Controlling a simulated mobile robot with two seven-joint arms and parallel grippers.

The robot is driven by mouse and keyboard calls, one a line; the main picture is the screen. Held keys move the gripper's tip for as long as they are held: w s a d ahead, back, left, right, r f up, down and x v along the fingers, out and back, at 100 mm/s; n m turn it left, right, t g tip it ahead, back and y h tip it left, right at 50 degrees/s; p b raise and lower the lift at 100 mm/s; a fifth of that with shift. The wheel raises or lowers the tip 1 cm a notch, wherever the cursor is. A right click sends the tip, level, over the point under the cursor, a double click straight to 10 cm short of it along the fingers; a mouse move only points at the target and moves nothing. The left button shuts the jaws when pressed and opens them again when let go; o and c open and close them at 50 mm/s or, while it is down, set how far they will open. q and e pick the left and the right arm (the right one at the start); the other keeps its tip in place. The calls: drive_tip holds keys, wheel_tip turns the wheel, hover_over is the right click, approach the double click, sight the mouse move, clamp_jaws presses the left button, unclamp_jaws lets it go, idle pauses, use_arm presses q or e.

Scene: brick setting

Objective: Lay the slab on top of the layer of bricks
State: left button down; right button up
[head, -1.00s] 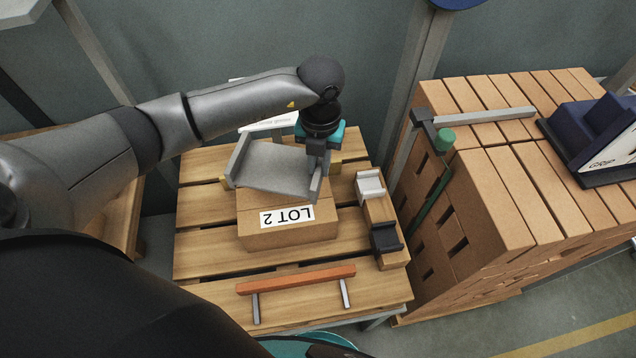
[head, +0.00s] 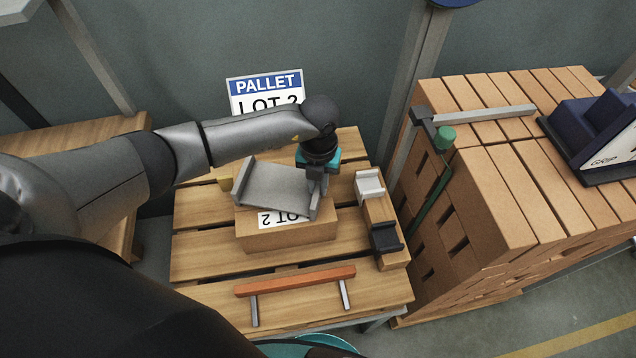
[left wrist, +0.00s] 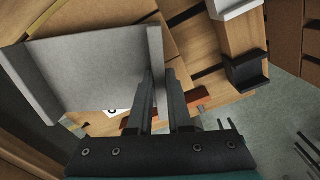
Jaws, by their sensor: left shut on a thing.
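The grey slab (head: 275,187), with a raised lip at each end, is in my left gripper (head: 315,192). In the left wrist view the gripper (left wrist: 160,85) is shut on the right-hand lip of the slab (left wrist: 90,65). The slab is over the tan layer of bricks (head: 290,238), which has a "LOT 2" label on its front. The slab hides most of the layer's top and the upper part of the label. I cannot tell whether slab and layer touch. My right gripper is not in view.
The layer sits on a slatted wooden pallet (head: 205,245). A board with a white and a black holder (head: 385,238) stands to its right. An orange bar on grey legs (head: 295,280) is in front. A tall brick stack (head: 480,200) stands further right, and a pallet sign (head: 265,90) behind.

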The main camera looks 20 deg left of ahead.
use_arm(q)
drive_tip(key=c, duration=0.8)
unclamp_jaws()
drive_tip(key=shift+c, duration=0.2)
drive_tip(key=shift+r, duration=0.25)
wheel_tip(320, 180, up, 12)
drive_tip(key=p, duration=0.1)
drive_tip(key=shift+f, duration=0.15)
